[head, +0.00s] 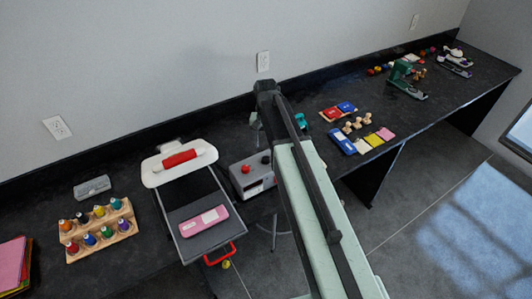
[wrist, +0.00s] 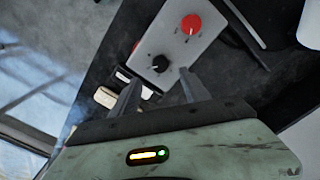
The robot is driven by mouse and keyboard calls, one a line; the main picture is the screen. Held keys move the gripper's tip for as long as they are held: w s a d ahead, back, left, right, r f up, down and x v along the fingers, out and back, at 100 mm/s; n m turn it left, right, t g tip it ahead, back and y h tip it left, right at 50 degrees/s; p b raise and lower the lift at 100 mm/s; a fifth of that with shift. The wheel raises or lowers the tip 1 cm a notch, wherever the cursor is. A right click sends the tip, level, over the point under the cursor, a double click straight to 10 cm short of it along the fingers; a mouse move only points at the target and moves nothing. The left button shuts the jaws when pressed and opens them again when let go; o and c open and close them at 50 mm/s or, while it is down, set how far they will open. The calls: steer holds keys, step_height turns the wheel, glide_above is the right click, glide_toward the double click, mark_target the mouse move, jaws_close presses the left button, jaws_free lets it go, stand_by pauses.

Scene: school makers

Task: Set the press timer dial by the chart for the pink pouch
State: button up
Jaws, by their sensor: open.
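A grey control box (head: 249,180) stands right of the press, with a black dial (head: 245,169) and a red knob (head: 265,159) on top. In the wrist view, the black dial (wrist: 159,63) and the red knob (wrist: 191,24) show on the box. My gripper (wrist: 162,80) is open and empty, its fingertips near the black dial, one on either side in the picture. Whether they touch it is unclear. I cannot make out a readable chart.
A wooden rack (head: 98,231) of colourful bottles and a grey case (head: 92,187) stand left of the press. Stamps, ink pads (head: 342,140) and a green machine (head: 407,80) are further right along the dark counter. My arm hides part of the counter right of the box.

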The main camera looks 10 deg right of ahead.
mark_target(266, 158)
step_height(266, 158, down, 8)
steer(key=b, duration=0.7)
steer(key=shift+b, duration=0.4)
steer(key=shift+r, duration=0.1)
